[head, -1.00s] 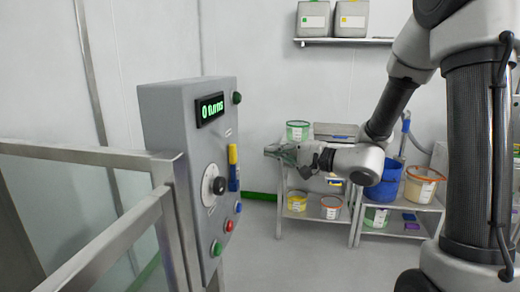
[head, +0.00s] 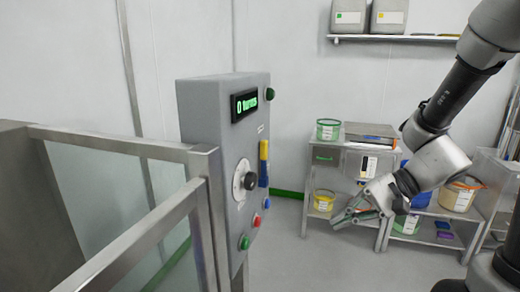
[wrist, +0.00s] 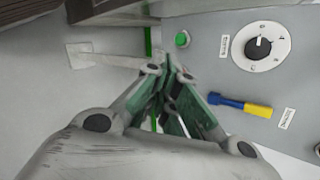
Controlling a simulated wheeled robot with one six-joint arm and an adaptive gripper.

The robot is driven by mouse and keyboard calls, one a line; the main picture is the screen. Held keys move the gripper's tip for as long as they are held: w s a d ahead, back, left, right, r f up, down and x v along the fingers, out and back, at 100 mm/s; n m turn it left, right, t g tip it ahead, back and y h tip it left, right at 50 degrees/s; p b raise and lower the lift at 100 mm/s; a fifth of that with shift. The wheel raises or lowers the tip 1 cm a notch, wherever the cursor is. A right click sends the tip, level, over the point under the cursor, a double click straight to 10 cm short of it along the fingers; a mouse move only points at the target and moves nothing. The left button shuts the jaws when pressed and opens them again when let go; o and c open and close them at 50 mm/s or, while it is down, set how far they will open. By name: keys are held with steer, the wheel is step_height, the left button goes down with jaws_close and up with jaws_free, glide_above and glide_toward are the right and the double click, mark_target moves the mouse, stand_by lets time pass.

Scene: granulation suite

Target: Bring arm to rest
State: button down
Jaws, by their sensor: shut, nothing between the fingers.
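My gripper (head: 355,214) is in the head view, right of the control panel and in front of the steel cart. It is shut and empty, its fingers pointing left and slightly down. In the wrist view my gripper (wrist: 172,75) shows its green-lined fingers together at the tips. My arm comes down from the upper right and is bent at the wrist. The grey control panel (head: 222,150) stands left of the gripper, apart from it. Its display (head: 245,104) reads "0 turns". The panel's dial (head: 246,181) also shows in the wrist view (wrist: 260,46).
A steel rail with a clear pane (head: 120,147) stands at the left. The cart (head: 345,150) and a lower shelf hold tubs, including a green-rimmed one (head: 328,130). A wall shelf (head: 400,38) carries grey canisters. Floor between panel and cart is clear.

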steer(key=s+d+r+n+h, duration=0.1)
steer(key=s+d+n+h, duration=0.1)
steer(key=s+d+h, duration=0.35)
steer(key=s+d+r+n+h, duration=0.1)
steer(key=s+d+n+h, duration=0.1)
steer(key=d, duration=0.6)
steer(key=s+d+r+n+t+h, duration=0.1)
steer(key=d+r+n+t+h, duration=0.1)
steer(key=r, duration=0.6)
steer(key=shift+d+n+t+h, duration=0.4)
steer(key=shift+d+t+h, duration=0.2)
steer(key=shift+d, duration=0.2)
